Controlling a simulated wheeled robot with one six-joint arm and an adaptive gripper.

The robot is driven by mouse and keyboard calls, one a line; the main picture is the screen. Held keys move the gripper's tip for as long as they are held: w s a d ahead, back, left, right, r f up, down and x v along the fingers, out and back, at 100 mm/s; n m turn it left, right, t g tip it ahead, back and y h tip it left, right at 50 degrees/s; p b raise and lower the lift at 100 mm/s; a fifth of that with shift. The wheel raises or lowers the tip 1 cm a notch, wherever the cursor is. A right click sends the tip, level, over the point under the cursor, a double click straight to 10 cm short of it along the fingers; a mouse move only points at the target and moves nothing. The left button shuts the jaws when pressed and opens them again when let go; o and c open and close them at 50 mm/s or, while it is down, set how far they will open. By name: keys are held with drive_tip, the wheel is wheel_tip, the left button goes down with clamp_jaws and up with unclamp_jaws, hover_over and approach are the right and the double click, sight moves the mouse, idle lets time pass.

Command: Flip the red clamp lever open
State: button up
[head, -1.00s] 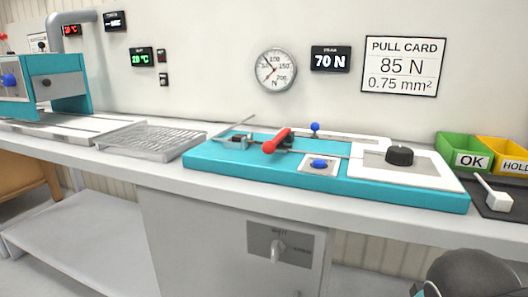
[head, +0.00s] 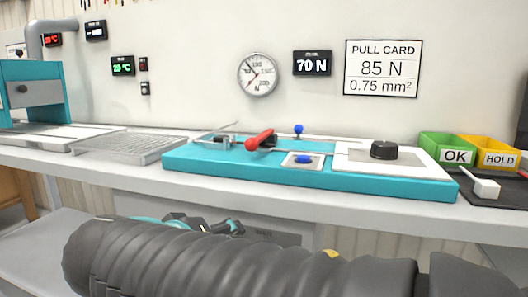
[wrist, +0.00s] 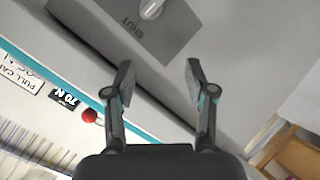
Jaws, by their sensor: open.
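The red clamp lever (head: 260,139) sits on the teal pull tester (head: 228,168), tilted, with its thick end towards me. Its red end also shows in the wrist view (wrist: 90,115), left of my gripper. My gripper (wrist: 159,82) is open and empty, its two fingers spread in front of the grey cabinet below the bench edge. It is apart from the lever. In the head view my arm's dark sleeve hides most of the gripper.
The white bench top (head: 300,197) runs across the view. A black knob (head: 384,150) and blue buttons are on the tester. A metal rack (head: 128,142) stands left; green OK (head: 440,143) and yellow HOLD (head: 488,150) bins stand right. A grey cabinet plate (wrist: 150,35) carries a pale handle.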

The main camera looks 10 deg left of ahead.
sight(247, 147)
wheel_tip(247, 147, up, 14)
drive_tip(key=a+f+m+t+h, duration=0.1)
drive_tip(key=a+m+t+h, duration=0.15)
drive_tip(key=m+t, duration=0.45)
drive_tip(key=w+d, duration=0.1)
drive_tip(key=w, duration=0.3)
drive_tip(key=w+d+m+g, duration=0.1)
drive_tip(key=w+d, duration=0.1)
drive_tip(key=w, duration=0.2)
drive_tip(key=w+d+m+p, duration=0.1)
drive_tip(key=w, duration=0.4)
drive_tip(key=shift+w+d+r+g, duration=0.1)
drive_tip(key=shift+d+r+g, duration=0.15)
drive_tip(key=shift+g, duration=0.15)
clamp_jaws()
